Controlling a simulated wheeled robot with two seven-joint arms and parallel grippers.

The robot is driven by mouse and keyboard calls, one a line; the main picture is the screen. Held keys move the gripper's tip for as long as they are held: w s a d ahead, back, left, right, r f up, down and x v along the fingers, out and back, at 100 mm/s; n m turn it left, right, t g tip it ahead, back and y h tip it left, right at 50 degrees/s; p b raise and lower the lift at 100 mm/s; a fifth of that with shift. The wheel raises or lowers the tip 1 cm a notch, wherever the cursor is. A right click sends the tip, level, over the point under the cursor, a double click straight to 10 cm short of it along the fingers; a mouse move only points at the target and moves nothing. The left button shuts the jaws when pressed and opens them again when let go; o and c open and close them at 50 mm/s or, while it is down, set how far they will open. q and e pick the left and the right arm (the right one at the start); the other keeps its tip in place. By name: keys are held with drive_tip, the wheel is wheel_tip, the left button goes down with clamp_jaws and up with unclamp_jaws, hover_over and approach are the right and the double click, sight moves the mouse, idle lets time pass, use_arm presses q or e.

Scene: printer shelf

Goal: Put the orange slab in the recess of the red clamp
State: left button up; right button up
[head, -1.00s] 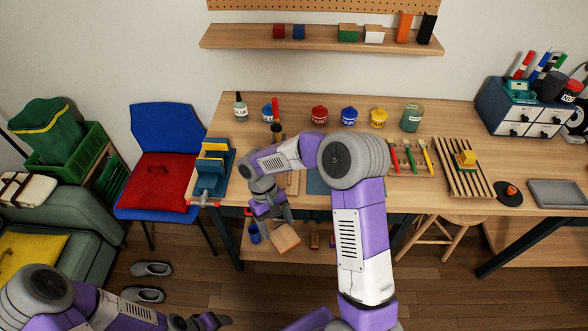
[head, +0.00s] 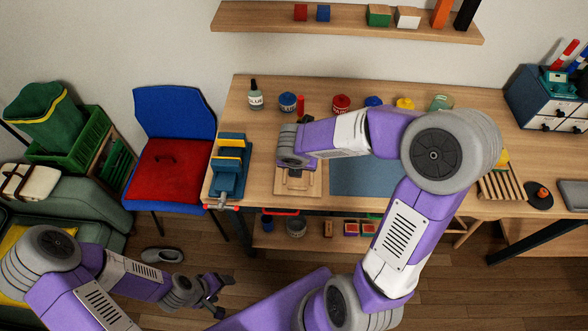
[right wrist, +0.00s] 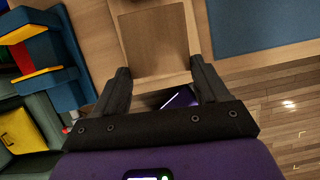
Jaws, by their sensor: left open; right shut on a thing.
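An orange upright slab (head: 441,13) stands on the wall shelf, beside a black one. A blue vise-like clamp (head: 229,178) with yellow-orange pieces and a red handle sits at the table's left end; it also shows in the right wrist view (right wrist: 75,88). A red piece (head: 280,212) shows under the table's front edge; I cannot tell whether it is the red clamp. My left gripper (head: 215,296) is open and empty, low over the floor.
Bottles and jars stand along the table's back. A slatted rack (head: 497,186) is at right. My right arm hides the table's middle.

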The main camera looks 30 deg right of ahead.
drive_tip(key=b, duration=0.6)
approach(298, 183)
drive_tip(key=shift+n, duration=0.4)
drive_tip(key=x, duration=0.6)
drive_tip(key=shift+s, duration=0.1)
drive_tip(key=shift+f, duration=0.2)
drive_tip(key=o, duration=1)
drive_tip(key=shift+o, duration=0.2)
drive_tip(key=shift+r, duration=0.2)
